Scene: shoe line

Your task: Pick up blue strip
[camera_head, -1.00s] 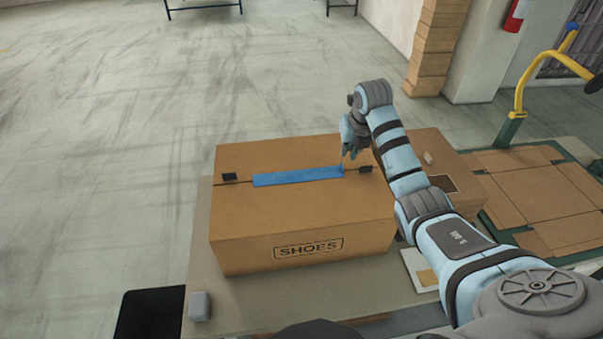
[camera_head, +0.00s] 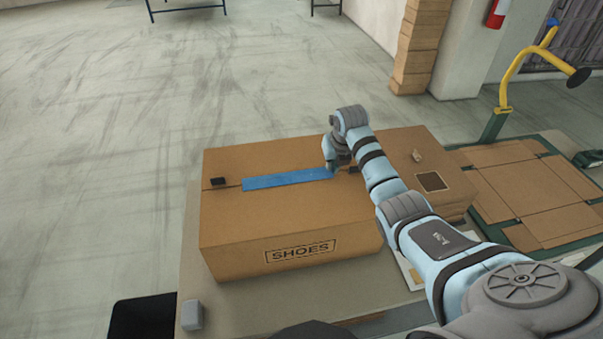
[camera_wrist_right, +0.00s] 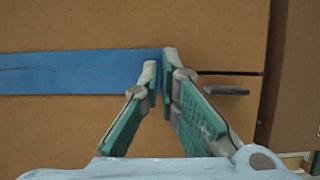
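The blue strip (camera_head: 288,179) lies flat along the middle seam on top of the closed cardboard box marked SHOES (camera_head: 222,222). It also shows in the right wrist view (camera_wrist_right: 70,72), running in from the left edge. My right gripper (camera_head: 332,170) is at the strip's right end. In the right wrist view its two green-padded fingertips (camera_wrist_right: 158,72) are close together, with a narrow bit of blue between them at the strip's end. Whether they pinch the strip is hard to tell. My left gripper is not in view.
Black tabs (camera_head: 218,181) sit at both ends of the box seam. Another cardboard box (camera_head: 410,150) stands close on the right. Flattened cardboard (camera_head: 520,195) lies farther right, near a yellow rail (camera_head: 508,75). A small grey block (camera_head: 191,314) is at the table's front left.

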